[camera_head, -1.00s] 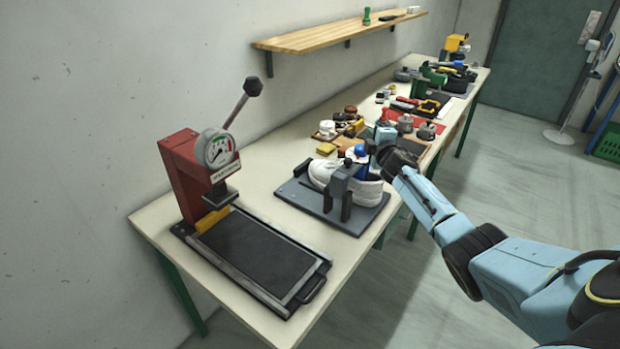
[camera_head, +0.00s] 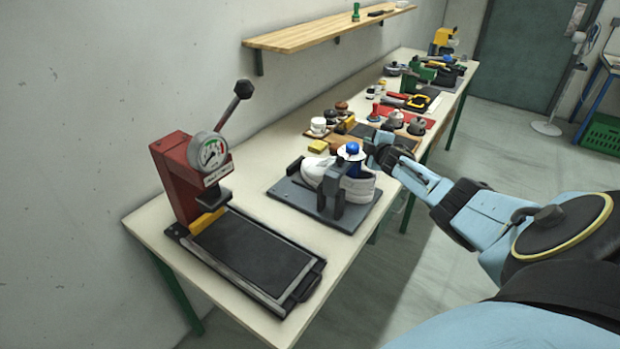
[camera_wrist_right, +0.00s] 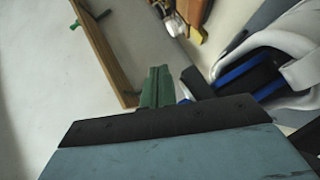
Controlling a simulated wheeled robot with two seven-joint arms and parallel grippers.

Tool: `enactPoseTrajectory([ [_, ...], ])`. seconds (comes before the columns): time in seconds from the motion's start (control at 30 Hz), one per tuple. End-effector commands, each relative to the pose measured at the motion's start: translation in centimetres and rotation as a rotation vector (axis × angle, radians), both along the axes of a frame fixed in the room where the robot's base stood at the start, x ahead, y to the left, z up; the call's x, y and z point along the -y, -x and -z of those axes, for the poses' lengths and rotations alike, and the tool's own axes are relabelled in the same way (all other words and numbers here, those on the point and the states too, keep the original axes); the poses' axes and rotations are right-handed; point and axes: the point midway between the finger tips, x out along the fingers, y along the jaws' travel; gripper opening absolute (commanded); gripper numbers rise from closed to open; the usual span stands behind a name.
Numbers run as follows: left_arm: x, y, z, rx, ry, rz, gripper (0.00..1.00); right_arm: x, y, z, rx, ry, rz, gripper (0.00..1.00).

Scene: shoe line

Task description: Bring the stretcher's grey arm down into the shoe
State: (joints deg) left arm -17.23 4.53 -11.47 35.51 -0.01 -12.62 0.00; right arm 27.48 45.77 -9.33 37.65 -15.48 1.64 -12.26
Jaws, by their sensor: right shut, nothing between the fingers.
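The stretcher's grey base plate (camera_head: 292,194) lies on the bench with a white shoe (camera_head: 361,189) on it. A dark grey upright frame (camera_head: 331,187) stands at the shoe's near side. A blue ball knob (camera_head: 352,148) over a white disc stands above the shoe. I cannot tell how far down the grey arm is. My right gripper (camera_head: 374,146) is just right of the knob, above the shoe's far side; contact is unclear. In the right wrist view its green fingers (camera_wrist_right: 157,86) are together and empty, left of the shoe's blue-and-black opening (camera_wrist_right: 248,72). My left gripper is not in view.
A red press (camera_head: 180,176) with a gauge and raised lever stands at left, with a black pad (camera_head: 250,252) in front. A yellow block (camera_head: 318,146), small pots and tools crowd the bench behind the shoe. A wooden shelf (camera_head: 315,31) is on the wall.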

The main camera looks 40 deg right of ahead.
Motion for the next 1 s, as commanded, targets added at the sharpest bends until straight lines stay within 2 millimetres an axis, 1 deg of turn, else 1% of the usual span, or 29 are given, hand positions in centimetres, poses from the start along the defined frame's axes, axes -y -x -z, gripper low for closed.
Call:
enactPoseTrajectory([
  [0.33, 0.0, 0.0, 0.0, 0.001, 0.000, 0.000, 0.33, -0.1, -0.1, -0.1, 0.000, 0.002, -0.002, 0.00],
  [0.47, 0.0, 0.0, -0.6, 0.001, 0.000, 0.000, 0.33, -0.1, -0.1, -0.7, 0.000, 0.002, -0.002, 0.00],
  [0.57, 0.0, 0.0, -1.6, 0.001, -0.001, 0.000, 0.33, -0.1, -0.1, -1.7, 0.000, 0.002, -0.002, 0.00],
  [0.77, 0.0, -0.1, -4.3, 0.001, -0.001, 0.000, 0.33, -0.1, -0.2, -4.5, 0.000, 0.001, -0.003, 0.00],
  [1.0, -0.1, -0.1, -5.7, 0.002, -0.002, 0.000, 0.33, 0.6, 2.5, -6.8, -0.005, 0.007, -0.004, 0.00],
])
